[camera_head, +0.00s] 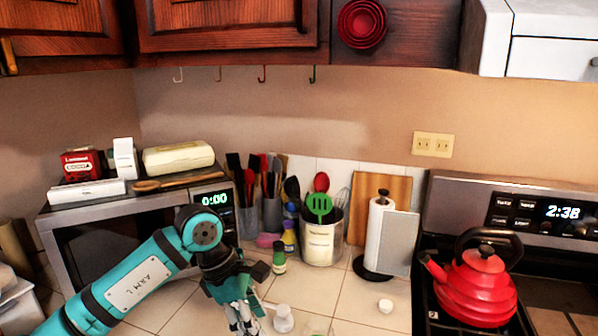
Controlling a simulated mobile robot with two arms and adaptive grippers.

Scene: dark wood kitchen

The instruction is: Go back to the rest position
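My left arm comes in from the lower left and reaches in front of the microwave (100,245). My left gripper (243,322) points down over the tiled counter (165,305), near the bottom edge of the view. Its fingers are small and partly cut off, so I cannot tell whether they are open or shut. A small white item (284,319) is just to its right. My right arm and gripper are not in view.
Utensil holders (322,240), a paper towel roll (380,235) and a cutting board (395,190) line the back wall. A red kettle (475,290) sits on the stove at right. Dark wood cabinets (230,25) hang above.

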